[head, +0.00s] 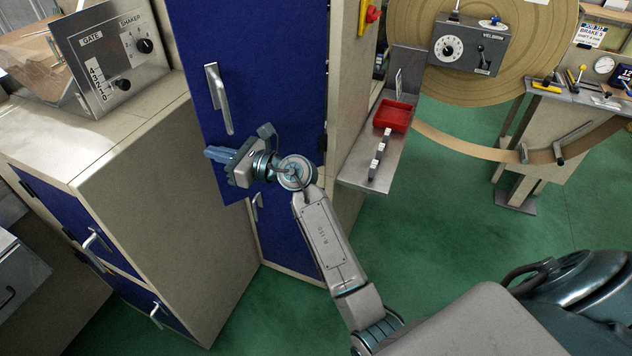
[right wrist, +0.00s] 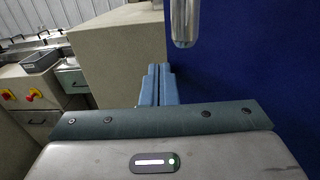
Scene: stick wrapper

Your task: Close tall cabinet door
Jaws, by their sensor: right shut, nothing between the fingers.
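The tall cabinet's upper blue door (head: 270,65) stands at the top centre of the head view, with a silver handle (head: 218,98) near its left edge and a hinge on its right. It looks partly open, its lower left corner sticking out past the lower blue door (head: 290,235). My right gripper (head: 209,153) is shut and empty, just below the handle, near the door's left edge. In the right wrist view the shut fingers (right wrist: 157,72) point forward at the left edge of a blue panel (right wrist: 250,60); contact is unclear. My left gripper is not in view.
A low beige cabinet (head: 165,195) with blue doors stands left, carrying a control box (head: 112,60). A grey shelf (head: 350,170) with a red tray (head: 391,115) juts out right of the tall cabinet. Green floor (head: 430,230) is open at centre right.

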